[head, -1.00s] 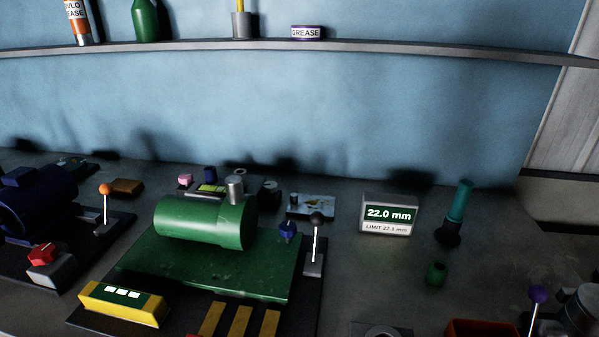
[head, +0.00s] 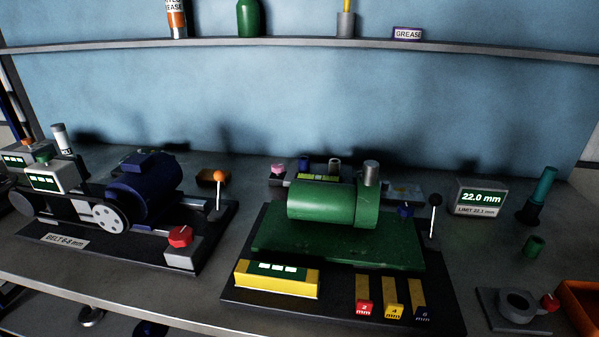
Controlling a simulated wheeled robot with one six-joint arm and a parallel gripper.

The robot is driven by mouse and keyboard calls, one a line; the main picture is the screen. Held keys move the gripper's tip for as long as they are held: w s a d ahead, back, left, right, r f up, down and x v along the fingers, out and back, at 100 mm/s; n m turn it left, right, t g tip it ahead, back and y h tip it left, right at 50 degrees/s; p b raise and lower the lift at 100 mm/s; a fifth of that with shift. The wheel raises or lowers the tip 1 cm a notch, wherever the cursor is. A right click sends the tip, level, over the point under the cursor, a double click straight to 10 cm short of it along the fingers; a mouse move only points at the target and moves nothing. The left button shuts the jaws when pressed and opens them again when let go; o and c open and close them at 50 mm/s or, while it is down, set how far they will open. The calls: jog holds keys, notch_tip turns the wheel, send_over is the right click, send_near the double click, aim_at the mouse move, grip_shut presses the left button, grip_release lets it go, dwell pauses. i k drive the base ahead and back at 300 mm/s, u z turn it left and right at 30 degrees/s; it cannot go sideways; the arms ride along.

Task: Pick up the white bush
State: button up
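A small pale, greyish-white bush (head: 334,164) stands behind the green cylinder housing, at the back of the bench. Its lower part is hidden, and its colour is hard to be sure of in this light. A pink bush (head: 278,166) and a dark blue bush (head: 304,164) stand to its left in the same row. My gripper is not in view.
The green housing (head: 325,204) on its green plate (head: 340,247) stands in front of the bushes. A blue motor (head: 145,185) is at left. A display (head: 479,198) reading 22.0 mm, a teal-handled tool (head: 543,187) and an orange bin (head: 580,306) are at right. A shelf (head: 300,46) runs above.

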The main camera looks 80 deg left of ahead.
aim_at(334, 166)
jog(key=k, duration=0.15)
jog(key=u, duration=0.95)
